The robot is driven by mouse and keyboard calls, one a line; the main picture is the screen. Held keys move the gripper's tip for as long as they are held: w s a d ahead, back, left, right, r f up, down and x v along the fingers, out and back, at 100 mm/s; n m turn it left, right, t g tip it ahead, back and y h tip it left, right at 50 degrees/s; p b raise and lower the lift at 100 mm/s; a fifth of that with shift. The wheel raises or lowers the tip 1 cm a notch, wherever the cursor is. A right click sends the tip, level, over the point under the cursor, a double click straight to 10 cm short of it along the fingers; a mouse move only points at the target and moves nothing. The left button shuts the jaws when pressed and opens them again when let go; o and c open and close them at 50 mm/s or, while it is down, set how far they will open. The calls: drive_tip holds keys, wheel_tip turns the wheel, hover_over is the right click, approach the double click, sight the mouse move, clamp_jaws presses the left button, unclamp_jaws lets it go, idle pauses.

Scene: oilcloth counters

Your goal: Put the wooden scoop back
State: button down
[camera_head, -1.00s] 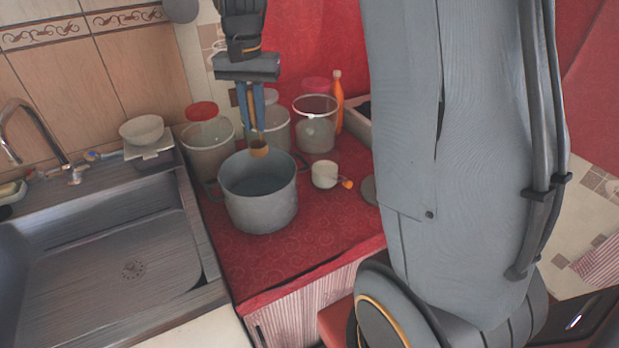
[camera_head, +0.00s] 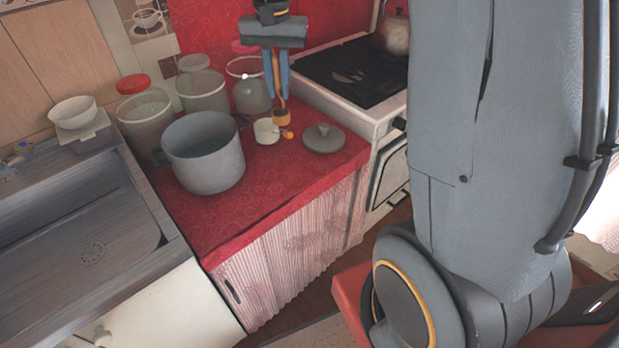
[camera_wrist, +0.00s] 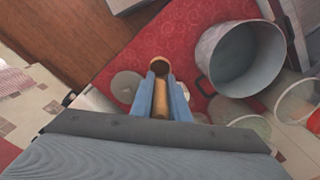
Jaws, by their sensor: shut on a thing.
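My gripper (camera_head: 277,84) points down and is shut on the handle of the wooden scoop (camera_head: 281,116). The scoop hangs with its small round bowl lowest. In the wrist view the scoop's handle (camera_wrist: 160,98) lies between the two blue fingers of my gripper (camera_wrist: 161,90), with the bowl beyond the tips. In the head view the scoop appears right beside a small white cup (camera_head: 265,131); I cannot tell whether it touches anything. Three clear jars, a left one (camera_head: 146,118), a middle one (camera_head: 202,92) and a right one (camera_head: 252,96), stand at the back of the counter.
A grey pot (camera_head: 204,160) stands left of the scoop on the red oilcloth (camera_head: 250,205). A round lid (camera_head: 323,138) lies at right. A stove (camera_head: 378,112) stands right, the sink (camera_head: 85,225) left. The counter's front is clear.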

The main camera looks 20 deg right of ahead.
sight(282, 109)
drive_tip(key=f+n, duration=0.1)
drive_tip(key=n, duration=0.2)
drive_tip(key=s+f+n, duration=0.1)
drive_tip(key=f+n, duration=0.3)
drive_tip(key=n, duration=0.1)
drive_tip(key=shift+s+f+n, duration=0.15)
drive_tip(key=shift+s+n, duration=0.15)
drive_tip(key=shift+s, duration=0.1)
wheel_tip(282, 109, down, 12)
drive_tip(key=n+p, duration=0.1)
drive_tip(key=n, duration=0.2)
drive_tip(key=shift+s+a+r, duration=0.15)
drive_tip(key=shift+s+r, duration=0.05)
drive_tip(key=shift+f, duration=0.1)
drive_tip(key=c, duration=1.7)
unclamp_jaws()
wheel_tip(282, 109, up, 12)
drive_tip(key=b, duration=0.2)
drive_tip(key=s+f+m, duration=0.1)
drive_tip(key=s, duration=0.4)
drive_tip(key=s+f+m, duration=0.2)
drive_tip(key=s, duration=0.4)
drive_tip(key=s+f+m, duration=0.1)
drive_tip(key=s+m, duration=0.1)
drive_tip(key=s, duration=0.4)
drive_tip(key=shift+s+a+f+t, duration=0.1)
drive_tip(key=shift+f+t, duration=0.15)
drive_tip(key=shift+t, duration=0.15)
